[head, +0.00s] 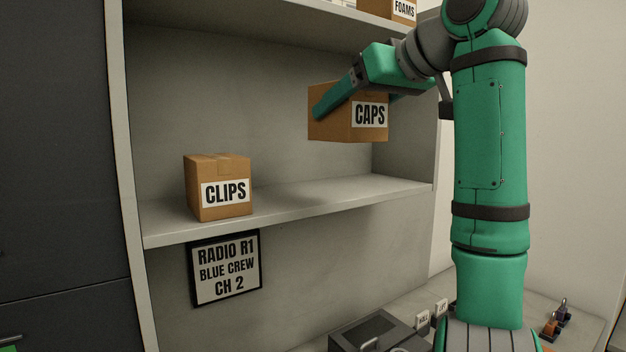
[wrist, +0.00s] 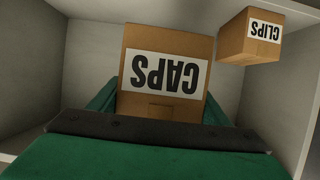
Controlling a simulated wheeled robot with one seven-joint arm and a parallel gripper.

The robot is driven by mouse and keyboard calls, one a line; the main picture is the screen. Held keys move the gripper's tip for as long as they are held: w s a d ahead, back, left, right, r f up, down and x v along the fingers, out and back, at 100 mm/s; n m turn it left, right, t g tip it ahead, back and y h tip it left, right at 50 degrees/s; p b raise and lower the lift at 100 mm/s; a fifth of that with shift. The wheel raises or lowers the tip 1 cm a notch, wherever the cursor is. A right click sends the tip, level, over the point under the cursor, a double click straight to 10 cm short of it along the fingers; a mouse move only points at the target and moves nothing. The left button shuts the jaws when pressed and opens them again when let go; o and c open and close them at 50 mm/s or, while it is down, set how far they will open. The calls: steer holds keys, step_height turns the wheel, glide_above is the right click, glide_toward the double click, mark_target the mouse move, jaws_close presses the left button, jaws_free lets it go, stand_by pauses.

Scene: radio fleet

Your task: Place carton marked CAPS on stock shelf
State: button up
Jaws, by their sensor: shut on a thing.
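The brown carton marked CAPS (head: 345,132) is held in my gripper (head: 362,92) above the right part of the stock shelf (head: 330,205). A gap shows between the carton's underside and the shelf board in the head view. In the wrist view the CAPS carton (wrist: 165,107) sits between the two green fingers, its label upside down in the picture. My gripper is shut on it, one finger along each side. The carton looks roughly level. Its far side is hidden.
A carton marked CLIPS (head: 218,188) stands on the left part of the same shelf. A carton marked FOAMS (head: 390,10) sits on the board above. A sign reading RADIO R1 BLUE CREW CH 2 (head: 225,268) hangs below. The shelf right of CLIPS is clear.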

steer(key=w+a+f, duration=0.1)
steer(key=w+f, duration=0.2)
steer(key=w+a+f, duration=0.2)
steer(key=w+f, duration=0.1)
steer(key=w, duration=0.1)
steer(key=w+a+f, duration=0.2)
steer(key=w+f, duration=0.1)
steer(key=w, duration=0.1)
steer(key=shift+w+f, duration=0.15)
steer(key=shift+f, duration=1.5)
steer(key=o, duration=1.3)
steer(key=shift+f, duration=0.2)
steer(key=shift+r, duration=0.15)
